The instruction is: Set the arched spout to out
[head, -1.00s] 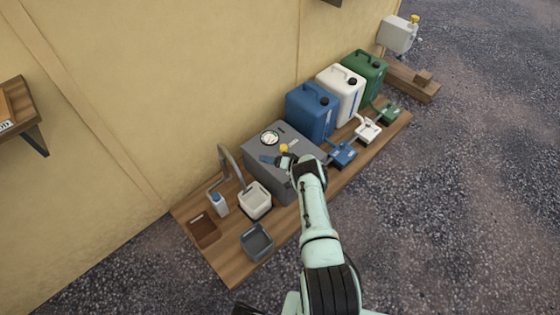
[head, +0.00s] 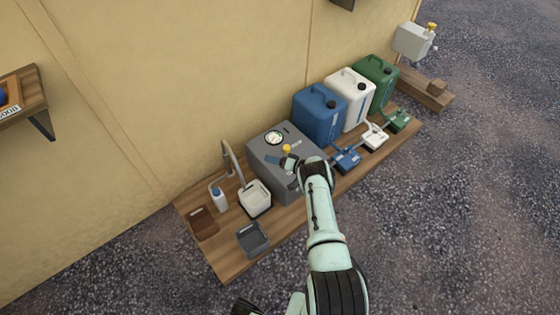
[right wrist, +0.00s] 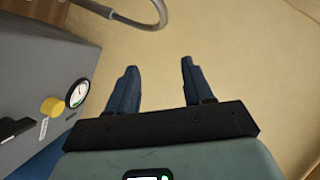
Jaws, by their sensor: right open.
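The arched spout (head: 232,158) is a thin grey bent pipe beside the white basin (head: 256,200), left of the grey machine box (head: 280,180). In the right wrist view part of the spout (right wrist: 160,12) shows at the top edge, cut off by the frame. My right gripper (head: 272,159) is in front of the machine box in the head view, to the right of the spout and apart from it. Its two dark blue fingers (right wrist: 158,70) are spread and empty. I cannot tell exactly which way the spout's outlet points. My left gripper cannot be made out.
The box has a round gauge (head: 274,137) and a yellow knob (head: 287,148). Blue (head: 318,112), white and green canisters stand farther right. The tan wall is behind.

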